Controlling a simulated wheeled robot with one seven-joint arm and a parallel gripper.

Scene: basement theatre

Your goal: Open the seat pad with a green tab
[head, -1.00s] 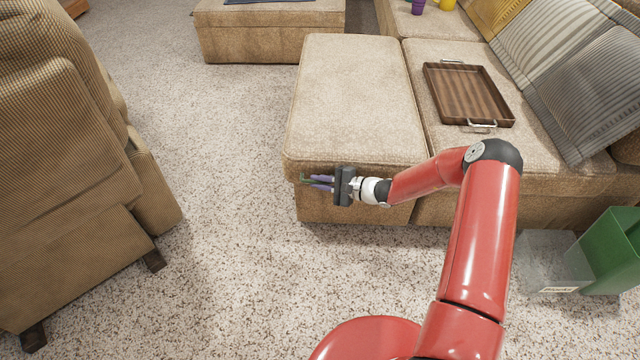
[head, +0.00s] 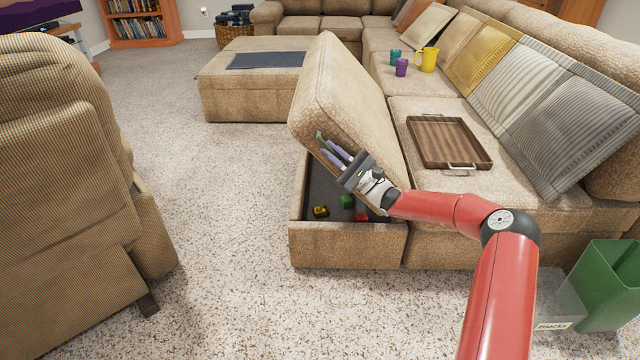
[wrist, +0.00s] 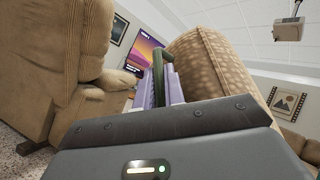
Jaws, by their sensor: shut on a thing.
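The seat pad (head: 345,105) is tilted up, its front edge raised and its far edge low, above an open storage box (head: 345,245). The green tab (head: 321,139) is on its front edge. My gripper (head: 331,151) is shut on the tab at that edge. In the wrist view, the green tab (wrist: 158,75) shows between the lilac fingers, with the pad (wrist: 210,65) close on the right. Inside the box lie a yellow block (head: 320,211), a green block (head: 347,201) and a red block (head: 361,217), partly near my arm.
A wooden tray (head: 449,118) lies on the seat to the right. Cups and a yellow pitcher (head: 428,60) stand farther back. A recliner (head: 70,160) is left; carpet between is clear.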

